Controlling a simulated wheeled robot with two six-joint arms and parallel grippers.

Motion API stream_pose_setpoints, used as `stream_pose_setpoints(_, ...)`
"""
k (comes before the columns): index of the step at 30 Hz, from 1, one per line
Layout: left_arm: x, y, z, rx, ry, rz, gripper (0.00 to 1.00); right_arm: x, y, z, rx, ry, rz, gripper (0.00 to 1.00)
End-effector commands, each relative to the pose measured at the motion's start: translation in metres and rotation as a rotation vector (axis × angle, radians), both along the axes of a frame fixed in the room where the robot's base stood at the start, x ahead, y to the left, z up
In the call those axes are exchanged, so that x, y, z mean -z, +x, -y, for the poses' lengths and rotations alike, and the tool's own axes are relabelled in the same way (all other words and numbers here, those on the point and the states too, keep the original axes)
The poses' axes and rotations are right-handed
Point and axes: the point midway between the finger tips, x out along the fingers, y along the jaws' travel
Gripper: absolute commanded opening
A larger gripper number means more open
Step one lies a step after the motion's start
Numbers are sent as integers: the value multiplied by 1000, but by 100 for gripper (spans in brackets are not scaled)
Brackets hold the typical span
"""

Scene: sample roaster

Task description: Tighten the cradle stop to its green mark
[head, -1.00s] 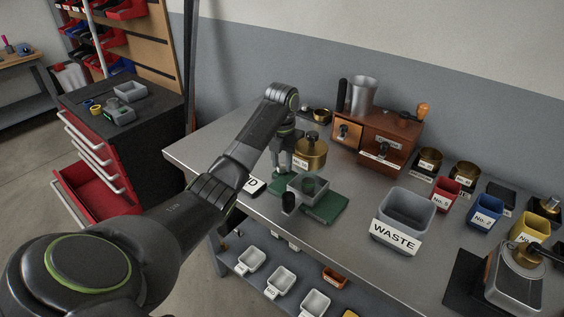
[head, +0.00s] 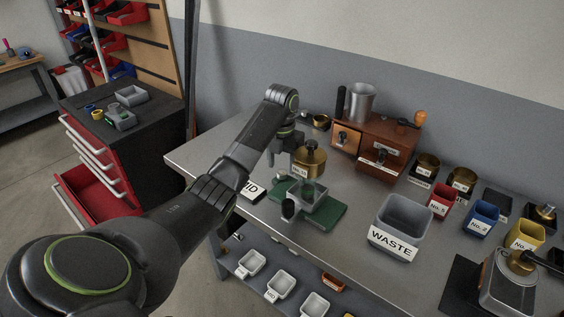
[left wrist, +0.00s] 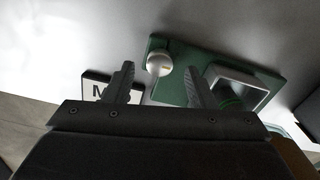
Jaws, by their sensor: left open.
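The cradle is a grey open box (head: 318,199) on a green base plate (head: 329,214), on the metal bench. In the left wrist view a round pale-topped knob (left wrist: 159,64) stands on the green plate (left wrist: 172,90), beside the grey box (left wrist: 249,79). A green ring (left wrist: 232,103) shows inside the box. My left gripper (left wrist: 159,68) is open and empty, and the knob appears between its fingertips there. I cannot tell the height gap. In the head view it (head: 284,163) is behind the cradle. My right gripper is not visible.
A brass canister (head: 309,160) stands close beside my left gripper. A card marked MID (head: 249,191) lies left of the base plate. A grey WASTE bin (head: 398,228) is to the right, and a wooden grinder box (head: 375,147) is behind. Bare bench lies between them.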

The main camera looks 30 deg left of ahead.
Motion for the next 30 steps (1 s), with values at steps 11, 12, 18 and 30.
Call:
stream_pose_setpoints(11,-54,0,0,0,0,1,50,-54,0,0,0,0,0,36)
stream_pose_setpoints(12,-59,0,0,0,0,1,50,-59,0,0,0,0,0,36)
stream_pose_setpoints(18,-84,0,0,0,0,1,50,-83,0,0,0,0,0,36)
stream_pose_setpoints(30,-133,0,0,0,0,2,50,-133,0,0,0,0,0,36)
